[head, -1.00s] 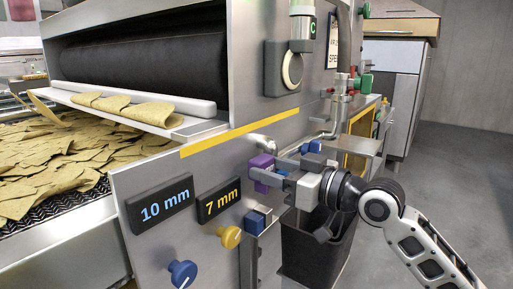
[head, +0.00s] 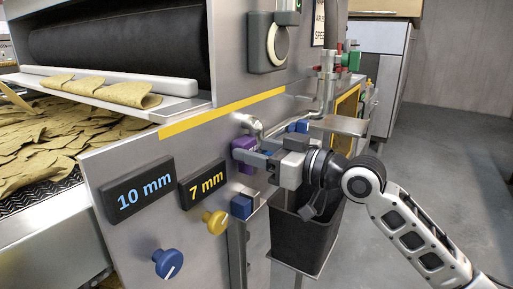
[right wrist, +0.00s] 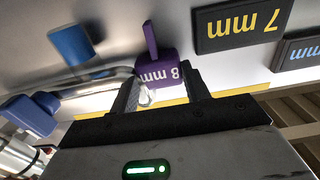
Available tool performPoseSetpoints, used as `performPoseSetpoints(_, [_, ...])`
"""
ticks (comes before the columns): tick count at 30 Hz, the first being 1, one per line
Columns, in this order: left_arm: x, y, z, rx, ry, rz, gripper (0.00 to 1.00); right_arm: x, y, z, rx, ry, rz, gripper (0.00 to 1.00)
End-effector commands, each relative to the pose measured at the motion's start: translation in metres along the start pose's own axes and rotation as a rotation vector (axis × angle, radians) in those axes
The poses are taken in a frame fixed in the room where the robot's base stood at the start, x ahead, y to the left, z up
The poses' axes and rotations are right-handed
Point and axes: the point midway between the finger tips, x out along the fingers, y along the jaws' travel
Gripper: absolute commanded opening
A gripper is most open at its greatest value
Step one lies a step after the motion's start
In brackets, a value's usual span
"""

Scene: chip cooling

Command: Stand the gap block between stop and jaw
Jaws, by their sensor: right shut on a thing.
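The gap block is purple and marked "8 mm" (right wrist: 160,72). In the head view it shows as a purple block (head: 243,147) close to the machine's steel front, right of and above the 7 mm plate. My right gripper (head: 266,158) is shut on it from the right. In the right wrist view both fingertips (right wrist: 165,92) flank the block, and its thin purple tab points away from the gripper. I cannot tell which parts are the stop and the jaw, nor whether the block touches the front. My left gripper is out of view.
The front bears a 10 mm plate (head: 139,191), a 7 mm plate (head: 202,184), a blue knob (head: 167,263) and a yellow knob (head: 215,221). A blue block (head: 241,206) sits below the purple one. A dark bin (head: 300,238) stands under my right gripper. Floor at right is clear.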

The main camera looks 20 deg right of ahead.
Motion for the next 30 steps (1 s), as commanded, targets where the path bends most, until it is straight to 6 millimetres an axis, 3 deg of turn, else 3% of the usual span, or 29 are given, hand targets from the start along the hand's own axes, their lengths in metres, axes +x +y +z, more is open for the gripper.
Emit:
performPoseSetpoints(6, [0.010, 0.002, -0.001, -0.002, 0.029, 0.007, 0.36, 0.000, 0.000, 0.027, 0.001, -0.002, 0.000, 0.24])
performPoseSetpoints(12, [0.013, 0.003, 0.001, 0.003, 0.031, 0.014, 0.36, 0.000, 0.000, 0.040, 0.000, -0.001, 0.000, 0.24])
performPoseSetpoints(30, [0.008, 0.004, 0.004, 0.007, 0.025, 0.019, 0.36, 0.000, 0.000, 0.041, 0.000, -0.001, 0.000, 0.24])
